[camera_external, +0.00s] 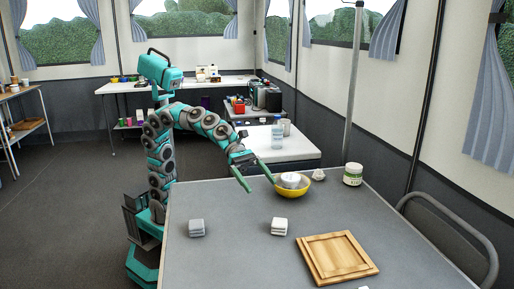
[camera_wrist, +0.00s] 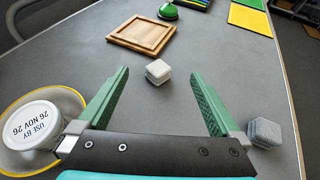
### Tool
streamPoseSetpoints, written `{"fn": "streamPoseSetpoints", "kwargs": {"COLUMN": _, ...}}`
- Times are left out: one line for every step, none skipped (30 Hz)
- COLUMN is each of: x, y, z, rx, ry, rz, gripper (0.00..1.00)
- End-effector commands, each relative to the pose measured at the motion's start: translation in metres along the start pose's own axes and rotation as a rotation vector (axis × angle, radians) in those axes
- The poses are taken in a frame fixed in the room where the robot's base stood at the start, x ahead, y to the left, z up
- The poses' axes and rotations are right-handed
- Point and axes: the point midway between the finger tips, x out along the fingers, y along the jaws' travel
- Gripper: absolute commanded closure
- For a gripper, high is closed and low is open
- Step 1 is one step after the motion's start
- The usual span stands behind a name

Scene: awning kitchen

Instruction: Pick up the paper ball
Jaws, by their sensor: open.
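The paper ball (camera_external: 318,175) is a small, crumpled white lump on the grey table, just behind and right of the yellow bowl (camera_external: 306,190) in the external view. I cannot see it in the wrist view. My gripper (camera_external: 261,186) is open and empty, with its two green fingers spread above the table to the left of the bowl. The bowl stands between it and the paper ball. In the wrist view the fingers (camera_wrist: 160,76) have bare table between them, with a white stack farther off.
A white-lidded tub (camera_wrist: 32,125) sits in the bowl. A green-labelled jar (camera_external: 353,174) stands right of the ball. A white stack (camera_external: 279,226), a grey stack (camera_external: 196,228) and a wooden board (camera_external: 336,257) lie toward the front. A chair (camera_external: 450,235) stands at the right edge.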

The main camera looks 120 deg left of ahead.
Motion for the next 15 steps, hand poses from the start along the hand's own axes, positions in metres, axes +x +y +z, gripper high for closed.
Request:
{"fn": "streamPoseSetpoints", "kwargs": {"x": -0.003, "y": 0.001, "z": 0.008, "rx": 0.004, "ry": -0.002, "rz": 0.003, "gripper": 0.0}}
{"fn": "streamPoseSetpoints", "kwargs": {"x": -0.003, "y": 0.013, "z": 0.004, "rx": 0.024, "ry": 0.003, "rz": 0.032, "gripper": 0.0}}
{"fn": "streamPoseSetpoints", "kwargs": {"x": -0.003, "y": 0.027, "z": 0.002, "rx": 0.049, "ry": 0.008, "rz": 0.066, "gripper": 0.0}}
{"fn": "streamPoseSetpoints", "kwargs": {"x": -0.004, "y": 0.037, "z": 0.001, "rx": 0.07, "ry": 0.011, "rz": 0.092, "gripper": 0.0}}
{"fn": "streamPoseSetpoints", "kwargs": {"x": -0.004, "y": 0.047, "z": 0.0, "rx": 0.091, "ry": 0.014, "rz": 0.116, "gripper": 0.0}}
{"fn": "streamPoseSetpoints", "kwargs": {"x": -0.006, "y": 0.06, "z": -0.001, "rx": 0.12, "ry": 0.02, "rz": 0.149, "gripper": 0.0}}
{"fn": "streamPoseSetpoints", "kwargs": {"x": -0.007, "y": 0.07, "z": -0.002, "rx": 0.142, "ry": 0.024, "rz": 0.173, "gripper": 0.0}}
{"fn": "streamPoseSetpoints", "kwargs": {"x": -0.009, "y": 0.08, "z": -0.002, "rx": 0.165, "ry": 0.028, "rz": 0.199, "gripper": 0.0}}
{"fn": "streamPoseSetpoints", "kwargs": {"x": -0.012, "y": 0.094, "z": -0.002, "rx": 0.198, "ry": 0.032, "rz": 0.235, "gripper": 0.0}}
{"fn": "streamPoseSetpoints", "kwargs": {"x": -0.014, "y": 0.106, "z": -0.001, "rx": 0.224, "ry": 0.036, "rz": 0.264, "gripper": 0.0}}
{"fn": "streamPoseSetpoints", "kwargs": {"x": -0.017, "y": 0.117, "z": -0.001, "rx": 0.251, "ry": 0.041, "rz": 0.292, "gripper": 0.0}}
{"fn": "streamPoseSetpoints", "kwargs": {"x": -0.021, "y": 0.132, "z": -0.001, "rx": 0.291, "ry": 0.048, "rz": 0.33, "gripper": 0.0}}
{"fn": "streamPoseSetpoints", "kwargs": {"x": -0.024, "y": 0.144, "z": 0.0, "rx": 0.321, "ry": 0.053, "rz": 0.361, "gripper": 0.0}}
{"fn": "streamPoseSetpoints", "kwargs": {"x": -0.029, "y": 0.157, "z": 0.002, "rx": 0.354, "ry": 0.057, "rz": 0.394, "gripper": 0.0}}
{"fn": "streamPoseSetpoints", "kwargs": {"x": -0.034, "y": 0.173, "z": 0.004, "rx": 0.402, "ry": 0.065, "rz": 0.438, "gripper": 0.0}}
